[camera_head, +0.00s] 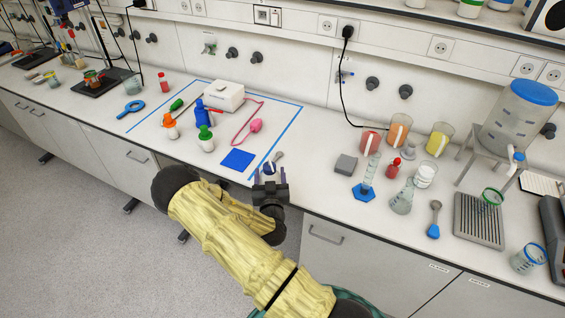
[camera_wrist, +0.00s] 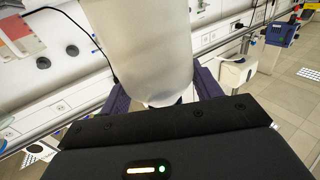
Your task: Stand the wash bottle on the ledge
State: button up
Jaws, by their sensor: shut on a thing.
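My gripper (camera_head: 269,172) is at the front edge of the bench, just right of the blue square, with its purple fingers shut. In the wrist view a pale translucent cylindrical body (camera_wrist: 143,50), which looks like the wash bottle, fills the space between the fingers; its top runs out of the picture. In the head view it is mostly too small and covered to make out; a small grey tip shows just beyond the fingers. The ledge (camera_head: 400,12) appears to be the raised shelf along the wall at upper right.
A blue-taped area holds a white box (camera_head: 223,96), a blue bottle (camera_head: 203,115), an orange-capped bottle (camera_head: 170,128) and a green-capped bottle (camera_head: 206,141). Glassware, a grey block (camera_head: 346,164) and a blue-lidded tank (camera_head: 517,115) stand to the right. A black cable (camera_head: 343,85) hangs on the wall.

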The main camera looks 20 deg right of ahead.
jog(key=s+a+f+n+y+b, duration=0.2)
jog(key=a+f+y+b, duration=0.1)
jog(key=f, duration=0.4)
jog(key=s+a+f+n+t+y+b, duration=0.1)
jog(key=s+a+f+n+y+b, duration=0.1)
jog(key=a+f+b, duration=0.4)
notch_tip(320, 180, down, 2)
jog(key=shift+s+f+y, duration=0.2)
jog(key=shift+s+y, duration=0.25)
jog(key=shift+y, duration=0.35)
